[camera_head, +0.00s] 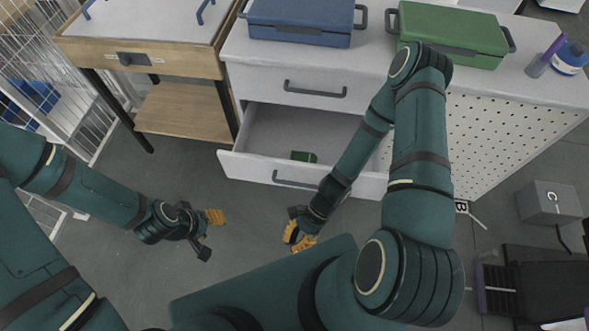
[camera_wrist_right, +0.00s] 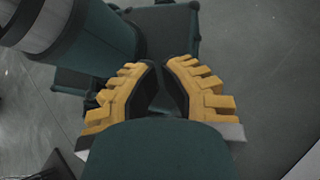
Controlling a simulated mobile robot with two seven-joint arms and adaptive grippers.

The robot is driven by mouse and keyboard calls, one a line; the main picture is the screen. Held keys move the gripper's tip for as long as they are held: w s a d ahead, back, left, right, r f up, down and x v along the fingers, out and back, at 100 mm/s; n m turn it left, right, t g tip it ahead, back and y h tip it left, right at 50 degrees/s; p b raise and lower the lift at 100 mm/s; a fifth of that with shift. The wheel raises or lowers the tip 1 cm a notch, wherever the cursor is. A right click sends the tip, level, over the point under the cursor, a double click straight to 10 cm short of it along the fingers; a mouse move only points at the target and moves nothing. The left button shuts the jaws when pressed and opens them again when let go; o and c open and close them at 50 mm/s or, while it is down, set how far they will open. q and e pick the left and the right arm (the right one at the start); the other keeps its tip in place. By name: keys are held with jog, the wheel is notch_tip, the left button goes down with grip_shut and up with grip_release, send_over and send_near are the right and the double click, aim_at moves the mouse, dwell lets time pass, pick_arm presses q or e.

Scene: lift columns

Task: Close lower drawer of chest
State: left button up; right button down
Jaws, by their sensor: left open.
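The white chest's lower drawer (camera_head: 232,166) is pulled open. Its front has a dark bar handle (camera_head: 295,180). A small green block (camera_head: 304,157) lies inside it. My right forearm crosses in front of the drawer's right part and hides some of it. My right gripper (camera_head: 299,240) is below the drawer front in the head view, apart from the handle. In the right wrist view its yellow fingers (camera_wrist_right: 163,70) lean close together with nothing seen between them; how far they are shut is unclear. My left gripper (camera_head: 212,234) is open and empty, left of the right one.
The upper drawer (camera_head: 315,91) is shut. A blue case (camera_head: 300,22) and a green case (camera_head: 452,32) stand on the chest top. A wooden table (camera_head: 140,58) stands to the left. A grey box marked C (camera_head: 549,202) is at the right. Grey floor is free before the drawer.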

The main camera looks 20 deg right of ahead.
aim_at(294, 171)
jog(key=w+m+t+y+p, duration=0.2)
jog(key=w+m+t+y, duration=0.45)
jog(key=m+t, duration=1)
jog(key=w+d+f+m+t+h, duration=0.25)
jog(key=d+m+h, duration=0.3)
jog(key=m, duration=0.35)
jog(key=w+d+f+m+t+h, duration=0.2)
jog(key=d+f+m+t+h, duration=0.15)
jog(key=m+h, duration=0.45)
jog(key=shift+m+g+y, duration=0.25)
jog(key=shift+m+y, duration=0.5)
jog(key=shift+y, duration=0.05)
jog(key=x, duration=0.3)
jog(key=d+x, duration=0.1)
jog(key=x, duration=0.3)
jog(key=d+x, duration=0.1)
jog(key=x, duration=0.3)
jog(key=shift+w+d+r, duration=0.1)
jog(key=shift+w+r, duration=0.25)
jog(key=shift+w, duration=0.1)
jog(key=shift+w+d, duration=0.3)
jog(key=shift+w, duration=0.2)
